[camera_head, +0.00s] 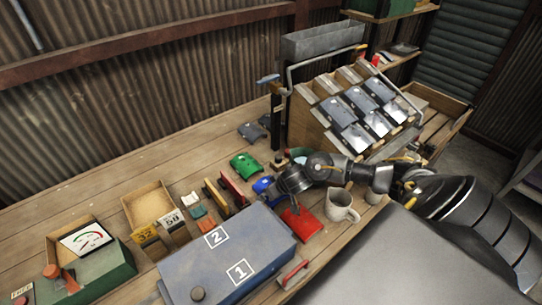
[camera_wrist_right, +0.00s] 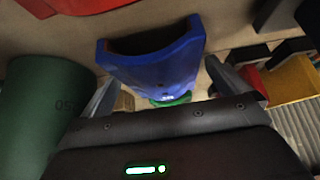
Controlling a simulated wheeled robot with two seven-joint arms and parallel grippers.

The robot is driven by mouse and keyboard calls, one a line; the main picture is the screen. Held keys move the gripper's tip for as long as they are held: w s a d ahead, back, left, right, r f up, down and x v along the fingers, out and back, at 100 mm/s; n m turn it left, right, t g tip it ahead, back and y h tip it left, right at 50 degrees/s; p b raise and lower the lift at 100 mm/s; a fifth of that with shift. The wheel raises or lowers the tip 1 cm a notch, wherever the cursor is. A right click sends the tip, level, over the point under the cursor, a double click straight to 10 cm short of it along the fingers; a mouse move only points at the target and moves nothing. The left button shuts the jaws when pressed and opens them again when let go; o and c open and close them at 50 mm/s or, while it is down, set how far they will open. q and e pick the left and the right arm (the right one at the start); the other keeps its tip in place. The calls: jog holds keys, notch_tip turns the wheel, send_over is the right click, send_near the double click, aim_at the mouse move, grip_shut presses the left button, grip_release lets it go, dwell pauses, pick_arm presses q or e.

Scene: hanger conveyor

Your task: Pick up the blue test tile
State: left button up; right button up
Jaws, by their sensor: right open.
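The blue test tile (camera_head: 262,184) lies on the wooden workbench beside the blue-grey box, partly hidden by my right gripper (camera_head: 277,191) in the head view. My right gripper (camera_wrist_right: 165,88) is open, with one finger on each side of the tile. I cannot tell whether the fingers touch it. My left gripper is in neither view.
A red tile (camera_head: 302,222) and a white mug (camera_head: 341,205) stand close to my right arm. A green tile (camera_head: 245,165) lies behind the blue one. The blue-grey box (camera_head: 225,262) is in front. A sloped rack (camera_head: 310,115) stands behind my right arm.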

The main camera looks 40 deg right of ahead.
jog(key=shift+c, duration=0.4)
jog(key=c, duration=1)
